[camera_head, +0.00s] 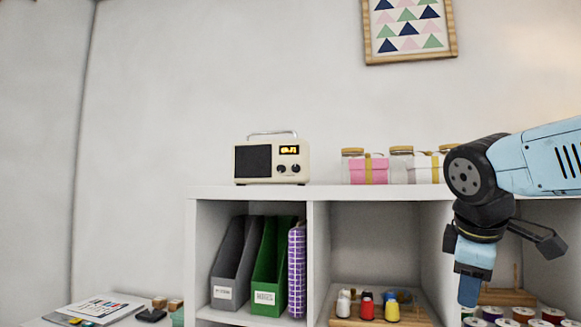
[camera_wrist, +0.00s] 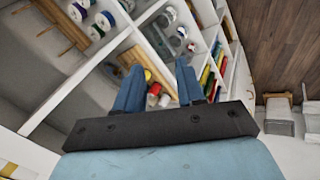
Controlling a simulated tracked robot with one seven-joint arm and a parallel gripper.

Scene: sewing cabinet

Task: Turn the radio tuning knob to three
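A cream radio (camera_head: 271,160) stands on the cabinet top in the head view. It has a dark speaker panel on its left, a small lit orange display and two dark knobs (camera_head: 288,169) below the display. The pointer marks on the knobs are too small to read. My gripper (camera_head: 469,291) hangs pointing down in front of the cabinet, well to the right of and below the radio. In the wrist view my gripper (camera_wrist: 160,75) shows two blue fingers apart with nothing between them. The radio does not show in the wrist view.
Jars and a pink box (camera_head: 369,170) stand on top, right of the radio. A book (camera_head: 105,308) lies at lower left. The space before the radio looks clear.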

